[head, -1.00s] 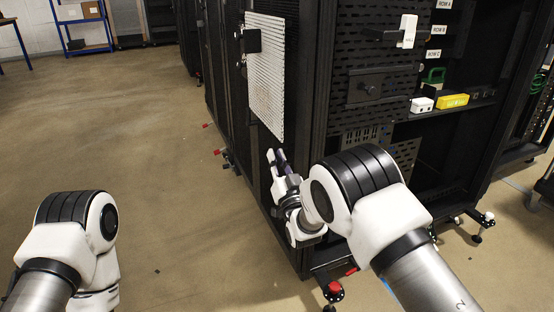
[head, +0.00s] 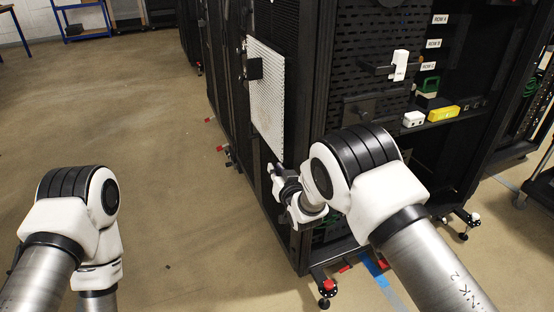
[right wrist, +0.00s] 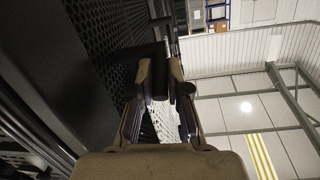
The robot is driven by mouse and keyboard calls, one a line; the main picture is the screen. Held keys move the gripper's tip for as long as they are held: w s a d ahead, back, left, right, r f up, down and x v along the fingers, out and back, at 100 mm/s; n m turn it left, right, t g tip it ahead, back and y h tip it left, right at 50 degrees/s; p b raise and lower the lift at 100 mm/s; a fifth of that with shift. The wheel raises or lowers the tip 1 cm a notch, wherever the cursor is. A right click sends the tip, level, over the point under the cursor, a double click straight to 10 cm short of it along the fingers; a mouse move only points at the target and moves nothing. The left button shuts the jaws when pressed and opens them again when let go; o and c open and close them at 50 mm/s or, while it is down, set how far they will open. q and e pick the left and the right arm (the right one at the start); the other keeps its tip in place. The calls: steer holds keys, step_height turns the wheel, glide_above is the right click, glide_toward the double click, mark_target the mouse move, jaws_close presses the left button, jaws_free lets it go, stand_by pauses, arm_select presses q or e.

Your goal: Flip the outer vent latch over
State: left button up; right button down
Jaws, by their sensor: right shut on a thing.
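A white perforated vent panel (head: 267,100) stands out from the side of the black rack in the head view. A black block (head: 253,69) sits on its upper part. My right gripper (head: 271,169) is at the panel's lower edge, beside the rack. In the right wrist view its fingers (right wrist: 159,82) are closed around a dark rounded piece (right wrist: 158,75), which looks like the outer vent latch. The fingers hide much of it, so I cannot tell its angle. White perforated panel shows between the fingers there. My left gripper is out of view; only its arm shows.
The black rack (head: 309,130) stands right of the gripper, with a white tag (head: 400,65), a yellow box (head: 443,115) and a small white box (head: 414,119). Red-topped feet (head: 328,286) jut out at floor level. The floor (head: 130,120) at left is clear.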

mark_target(278, 172)
steer(key=shift+w+r+g+p, duration=0.1)
steer(key=shift+g+p, duration=0.4)
steer(key=shift+p, duration=0.2)
steer(key=c, duration=1.2)
jaws_free()
steer(key=shift+o, duration=0.2)
steer(key=v, duration=0.7)
steer(key=shift+s+r, duration=0.1)
steer(key=shift+s, duration=0.15)
